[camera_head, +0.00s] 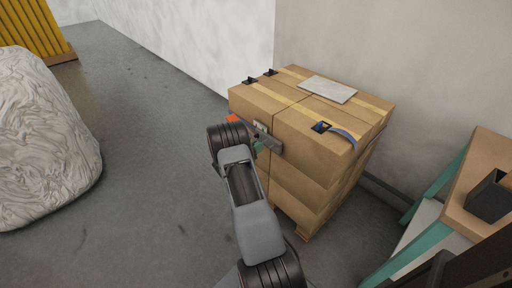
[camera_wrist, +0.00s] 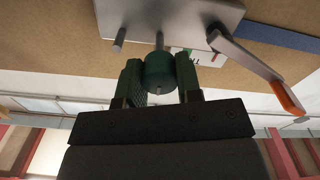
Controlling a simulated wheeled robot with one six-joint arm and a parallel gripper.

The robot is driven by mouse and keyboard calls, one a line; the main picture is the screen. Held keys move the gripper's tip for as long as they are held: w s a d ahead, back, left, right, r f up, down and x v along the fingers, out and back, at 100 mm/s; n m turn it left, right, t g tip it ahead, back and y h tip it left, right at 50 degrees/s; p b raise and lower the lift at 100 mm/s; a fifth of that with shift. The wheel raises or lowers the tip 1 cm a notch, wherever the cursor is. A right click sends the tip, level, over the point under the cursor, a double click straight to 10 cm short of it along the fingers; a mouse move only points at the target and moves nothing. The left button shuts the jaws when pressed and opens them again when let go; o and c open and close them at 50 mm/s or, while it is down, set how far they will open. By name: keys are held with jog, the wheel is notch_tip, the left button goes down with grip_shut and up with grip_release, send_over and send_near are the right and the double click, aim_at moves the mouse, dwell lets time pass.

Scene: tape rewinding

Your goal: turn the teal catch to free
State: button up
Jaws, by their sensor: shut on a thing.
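The teal catch (camera_wrist: 158,72) is a dark teal knob below a grey metal plate (camera_wrist: 190,15), in the upper middle of the wrist view. My gripper (camera_wrist: 160,80) is shut on it, with one green finger on each side. A crank with an orange handle (camera_wrist: 287,98) reaches down right from the plate. A small white label with partly hidden red lettering shows behind the right finger; it cannot be read. In the head view the plate is on the side of the carton stack (camera_head: 300,165), and my arm hides most of the gripper and catch.
A blue strap piece (camera_head: 340,134), black clips (camera_head: 250,81) and a pale sheet (camera_head: 327,89) lie on the carton top. A bench with teal legs (camera_head: 440,235) stands at the right, with a dark bin (camera_head: 489,197) on it. A wrapped bale (camera_head: 45,135) is at the left. Floor between is clear.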

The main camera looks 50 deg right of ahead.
jog(key=o, duration=0.9)
jog(key=shift+o, duration=0.2)
jog(key=w+a+p, duration=0.1)
jog(key=a, duration=1.2)
jog(key=shift+a+p, duration=0.3)
jog(key=shift+a, duration=0.1)
